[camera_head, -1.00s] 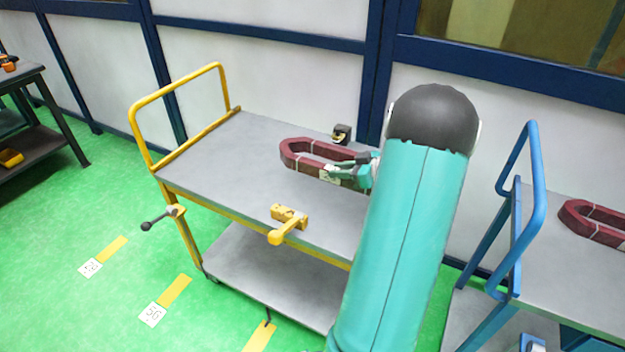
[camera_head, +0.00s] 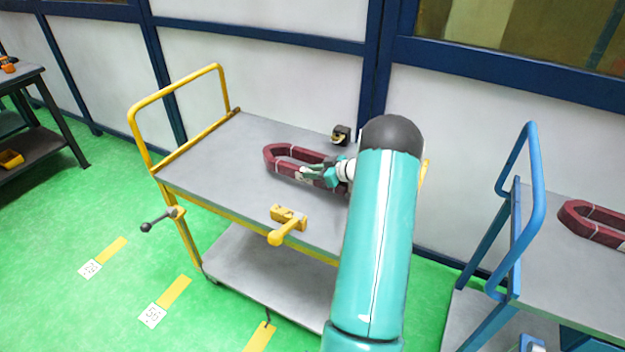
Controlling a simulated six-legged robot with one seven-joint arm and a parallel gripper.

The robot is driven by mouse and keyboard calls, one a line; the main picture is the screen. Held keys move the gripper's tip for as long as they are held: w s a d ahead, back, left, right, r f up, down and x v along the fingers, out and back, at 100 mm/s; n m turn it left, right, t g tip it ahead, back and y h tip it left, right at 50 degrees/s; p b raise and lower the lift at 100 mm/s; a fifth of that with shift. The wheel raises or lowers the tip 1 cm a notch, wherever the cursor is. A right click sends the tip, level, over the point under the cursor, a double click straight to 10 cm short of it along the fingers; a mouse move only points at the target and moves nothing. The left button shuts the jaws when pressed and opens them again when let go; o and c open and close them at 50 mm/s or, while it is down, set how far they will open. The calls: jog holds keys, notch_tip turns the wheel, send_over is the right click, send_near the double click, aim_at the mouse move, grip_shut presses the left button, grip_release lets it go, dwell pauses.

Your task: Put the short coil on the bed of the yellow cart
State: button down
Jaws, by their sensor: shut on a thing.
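A dark red U-ended coil (camera_head: 274,158) with pale bands is over the grey bed of the yellow cart (camera_head: 215,160). My gripper (camera_head: 308,173) is shut on the coil's near side, toward its right part. My arm comes from the lower right and hides the coil's right end. The coil lies roughly level; I cannot tell whether it touches the bed or hangs just above it. A second dark red coil (camera_head: 590,222) lies on the blue cart, cut off by the right edge, so I cannot compare their lengths.
A yellow clamp block with a knob (camera_head: 288,219) sits at the bed's front edge, and a small black fitting (camera_head: 341,134) at its back edge. The bed's left part is bare. The blue cart (camera_head: 540,265) stands at right; a dark bench (camera_head: 40,130) stands at far left.

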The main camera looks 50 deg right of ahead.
aim_at(344, 183)
jog(key=shift+w+f, duration=0.15)
jog(key=shift+f, duration=0.65)
jog(key=shift+w+f, duration=0.15)
jog(key=shift+f, duration=0.65)
jog(key=c, duration=1.2)
grip_release()
jog(key=shift+s+f, duration=0.1)
jog(key=shift+f, duration=0.1)
jog(key=shift+r, duration=0.1)
jog(key=v, duration=1.2)
